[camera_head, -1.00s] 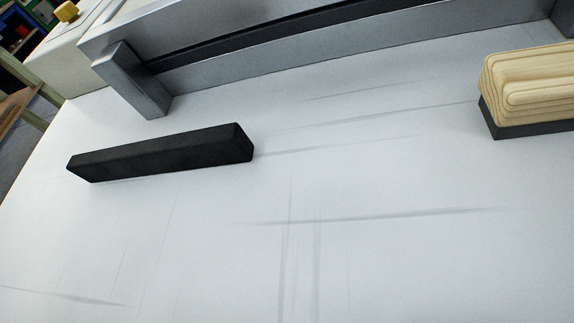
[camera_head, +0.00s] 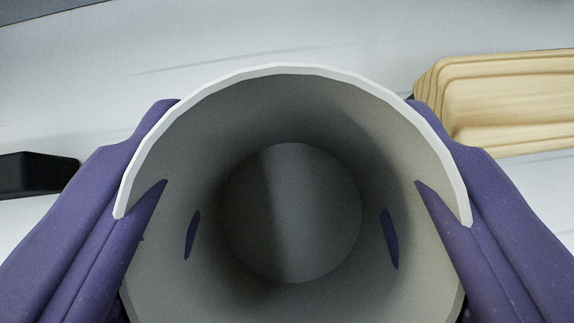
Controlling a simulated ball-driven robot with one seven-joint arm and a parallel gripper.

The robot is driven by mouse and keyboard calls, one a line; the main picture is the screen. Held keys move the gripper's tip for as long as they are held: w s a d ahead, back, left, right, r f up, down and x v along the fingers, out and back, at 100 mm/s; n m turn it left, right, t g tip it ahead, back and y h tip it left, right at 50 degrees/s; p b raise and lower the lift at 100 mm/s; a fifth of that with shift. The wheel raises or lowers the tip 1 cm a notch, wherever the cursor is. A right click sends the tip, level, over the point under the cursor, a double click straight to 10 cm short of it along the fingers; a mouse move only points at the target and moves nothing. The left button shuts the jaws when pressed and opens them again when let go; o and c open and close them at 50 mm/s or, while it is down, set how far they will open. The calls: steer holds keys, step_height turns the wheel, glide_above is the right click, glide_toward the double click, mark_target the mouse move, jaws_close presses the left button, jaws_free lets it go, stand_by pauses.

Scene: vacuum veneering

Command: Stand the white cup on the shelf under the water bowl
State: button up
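The white cup (camera_head: 290,110) fills the middle of the head camera view, and I look down through its open mouth to its round bottom. It is empty. My gripper (camera_head: 290,200) has one purple finger on each side of the cup. The fingers press against its walls, and bits of purple show through on the inside. My gripper is shut on the cup. The cup's outside and underside are hidden, so I cannot tell whether it touches the white surface. The shelf and the water bowl are not in view.
A white work surface (camera_head: 230,50) lies behind the cup. The end of a black bar (camera_head: 35,175) is at the left. A block with a pale wooden top (camera_head: 510,100) is at the right, close to the right finger in the picture. A grey edge shows at top left.

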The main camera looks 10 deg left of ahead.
mark_target(291, 192)
steer(key=shift+f+b, duration=0.35)
steer(key=shift+f, duration=1.2)
steer(key=shift+f, duration=0.2)
steer(key=o, duration=1.1)
steer(key=shift+r, duration=0.1)
